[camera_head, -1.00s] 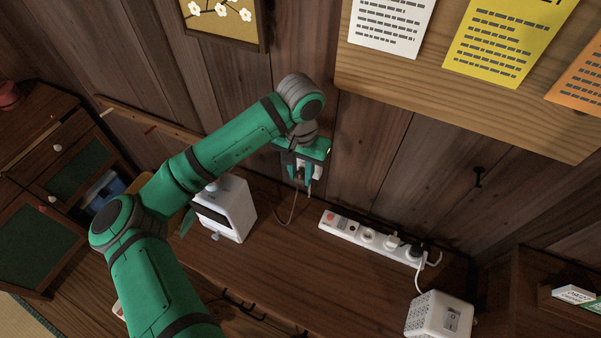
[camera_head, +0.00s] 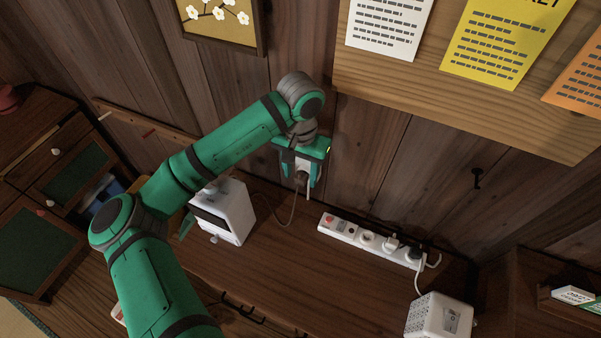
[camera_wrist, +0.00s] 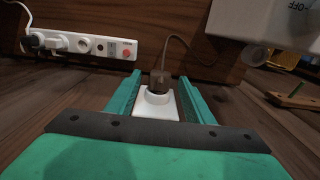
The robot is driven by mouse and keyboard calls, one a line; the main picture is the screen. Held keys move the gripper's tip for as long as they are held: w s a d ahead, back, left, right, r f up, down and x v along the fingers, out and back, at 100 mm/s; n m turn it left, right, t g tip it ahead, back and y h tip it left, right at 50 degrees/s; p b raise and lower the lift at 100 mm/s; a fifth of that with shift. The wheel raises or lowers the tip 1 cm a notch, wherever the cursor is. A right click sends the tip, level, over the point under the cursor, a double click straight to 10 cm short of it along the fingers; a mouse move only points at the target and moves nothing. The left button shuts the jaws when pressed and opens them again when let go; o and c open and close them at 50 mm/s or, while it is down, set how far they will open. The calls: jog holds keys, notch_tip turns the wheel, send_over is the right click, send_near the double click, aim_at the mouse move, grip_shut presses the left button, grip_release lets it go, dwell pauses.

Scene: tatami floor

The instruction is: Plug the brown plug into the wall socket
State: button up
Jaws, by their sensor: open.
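The brown plug (camera_wrist: 158,84) stands at the face of the white wall socket (camera_wrist: 156,107), with its cord running away from its back. It looks seated in the socket, though its prongs are hidden. My gripper (camera_wrist: 160,98) is open, with one green finger on each side of the plug and a visible gap to both. In the head view, my gripper (camera_head: 303,179) is at the wall above the desk, around the plug (camera_head: 300,177). The wall socket (camera_head: 305,167) is partly covered by my gripper there.
A white power strip (camera_head: 368,238) with other plugs lies along the desk's back edge. A white appliance (camera_head: 233,212) stands left of my gripper, and a white switch box (camera_head: 440,316) stands at the front right. Desk between them is clear (camera_head: 310,275).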

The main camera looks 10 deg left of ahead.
notch_tip(320, 180, up, 10)
jog(key=shift+r, duration=0.2)
dwell(0.7)
